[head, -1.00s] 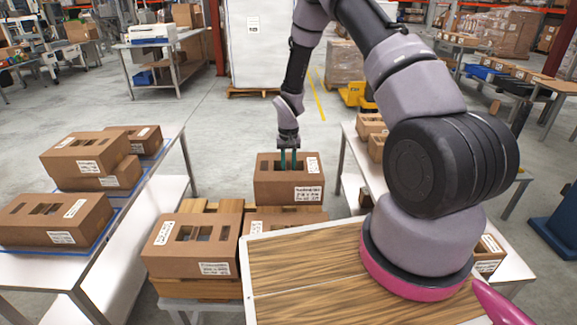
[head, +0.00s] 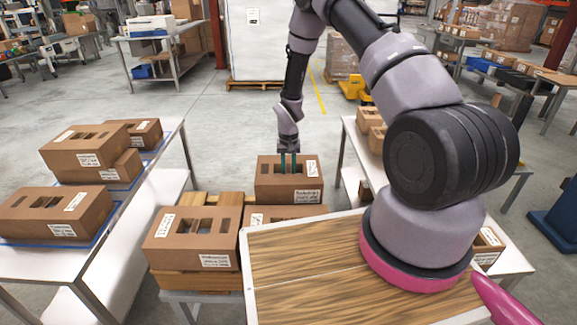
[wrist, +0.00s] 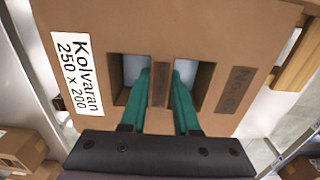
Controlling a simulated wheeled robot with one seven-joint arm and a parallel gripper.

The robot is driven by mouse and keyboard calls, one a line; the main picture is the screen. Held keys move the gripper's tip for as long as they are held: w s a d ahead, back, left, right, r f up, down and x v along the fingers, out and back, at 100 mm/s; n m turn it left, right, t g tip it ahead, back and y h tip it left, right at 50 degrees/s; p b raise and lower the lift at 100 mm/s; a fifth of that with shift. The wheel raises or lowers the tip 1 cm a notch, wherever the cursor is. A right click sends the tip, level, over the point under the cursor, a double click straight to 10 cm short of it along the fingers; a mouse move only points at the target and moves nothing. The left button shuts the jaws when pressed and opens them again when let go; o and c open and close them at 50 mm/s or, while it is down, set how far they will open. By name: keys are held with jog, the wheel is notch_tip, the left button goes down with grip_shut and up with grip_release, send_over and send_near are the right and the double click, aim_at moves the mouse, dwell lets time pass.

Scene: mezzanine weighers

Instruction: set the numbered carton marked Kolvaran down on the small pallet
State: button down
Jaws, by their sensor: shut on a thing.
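My gripper (head: 289,163) is shut on the carton marked Kolvaran (head: 280,190), a brown box with slots in its top. In the wrist view, the teal fingers (wrist: 160,85) reach into two slots and pinch the strip between them. The white label on this carton (wrist: 210,25) reads Kolvaran 250 x 200; a darker number mark is only partly legible. The carton looks level, at the far right of the small wooden pallet (head: 190,284). I cannot tell whether it touches the pallet. Two other slotted cartons sit on the pallet, at its near left (head: 190,255) and right.
A table on the left (head: 125,245) bears several cartons on blue trays. Another table (head: 350,150) with cartons stands at the right, partly behind my arm. A wood-topped surface (head: 300,275) fills the near middle.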

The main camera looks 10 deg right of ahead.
jog(key=shift+f, duration=3.45)
jog(key=shift+f, duration=0.25)
jog(key=c, duration=0.6)
grip_release()
jog(key=shift+o, duration=0.2)
notch_tip(320, 180, up, 11)
jog(key=shift+f, duration=0.1)
